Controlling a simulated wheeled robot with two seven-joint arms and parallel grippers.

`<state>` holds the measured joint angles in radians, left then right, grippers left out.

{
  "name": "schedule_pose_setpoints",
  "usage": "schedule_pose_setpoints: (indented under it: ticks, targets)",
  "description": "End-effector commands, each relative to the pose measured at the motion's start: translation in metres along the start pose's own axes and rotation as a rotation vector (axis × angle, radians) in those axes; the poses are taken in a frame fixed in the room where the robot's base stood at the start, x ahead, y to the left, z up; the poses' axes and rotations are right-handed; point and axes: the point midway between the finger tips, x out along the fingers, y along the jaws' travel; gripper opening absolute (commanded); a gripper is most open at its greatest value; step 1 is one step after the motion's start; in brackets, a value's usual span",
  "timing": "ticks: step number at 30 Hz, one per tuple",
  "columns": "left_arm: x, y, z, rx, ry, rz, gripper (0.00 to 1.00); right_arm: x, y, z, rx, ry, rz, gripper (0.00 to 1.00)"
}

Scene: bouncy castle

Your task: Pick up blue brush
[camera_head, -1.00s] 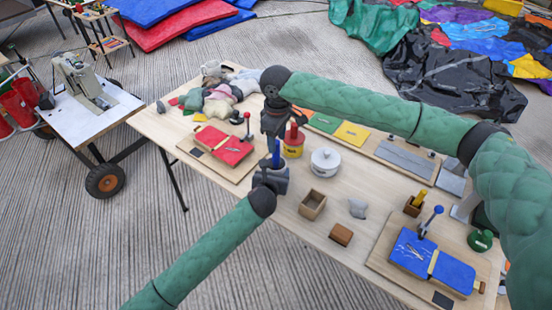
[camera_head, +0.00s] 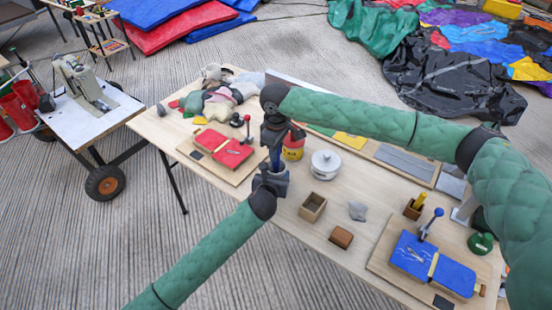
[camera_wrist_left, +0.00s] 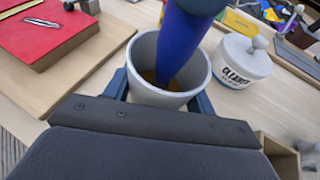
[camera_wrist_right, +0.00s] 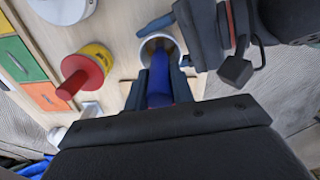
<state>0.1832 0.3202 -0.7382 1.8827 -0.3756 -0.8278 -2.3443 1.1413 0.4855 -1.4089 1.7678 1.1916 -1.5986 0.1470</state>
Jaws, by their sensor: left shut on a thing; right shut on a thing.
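The blue brush (camera_wrist_left: 182,45) stands upright in a grey cup (camera_wrist_left: 150,95), its lower end hidden inside the cup. My left gripper (camera_head: 270,180) is shut on the cup and holds it. My right gripper (camera_head: 273,142) is directly above the left one and is shut on the upper part of the brush. In the right wrist view the brush handle (camera_wrist_right: 159,82) sits between the fingers, pointing down into the cup (camera_wrist_right: 148,50). In the head view my right gripper mostly covers the brush.
A red and yellow can (camera_head: 293,149) is close beside the grippers. A white lidded pot (camera_head: 325,164), an open wooden box (camera_head: 312,207) and a red pad (camera_head: 223,146) are nearby. A blue pad (camera_head: 430,262) lies at the right of the table. Cloths (camera_head: 220,95) are piled at the back.

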Motion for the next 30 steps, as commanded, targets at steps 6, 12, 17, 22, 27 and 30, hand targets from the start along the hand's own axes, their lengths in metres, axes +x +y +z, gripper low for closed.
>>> schedule_pose_setpoints:
  ticks: [6,12,17,22,27,30]
  targets:
    - [0.0,0.0,-0.001,0.0,0.001,0.0,0.29,-0.012,0.0,0.0,0.0,0.001,0.0,0.0]
    - [0.0,0.0,-0.001,0.0,0.001,0.0,0.29,-0.047,0.0,-0.001,0.0,0.003,0.001,0.0]
    - [0.0,0.0,-0.001,0.0,0.001,0.0,0.29,-0.075,0.0,0.0,0.0,0.002,0.0,0.0]
    - [0.0,0.0,-0.001,0.0,0.001,0.0,0.29,-0.093,0.0,0.0,0.0,0.001,0.001,0.0]
    - [0.0,0.0,-0.001,0.0,0.001,0.0,0.29,-0.1,0.0,0.0,0.0,0.0,0.0,0.0]
    - [0.0,0.0,-0.001,0.0,0.001,0.0,0.29,-0.101,0.0,0.0,0.0,0.0,0.0,0.0]
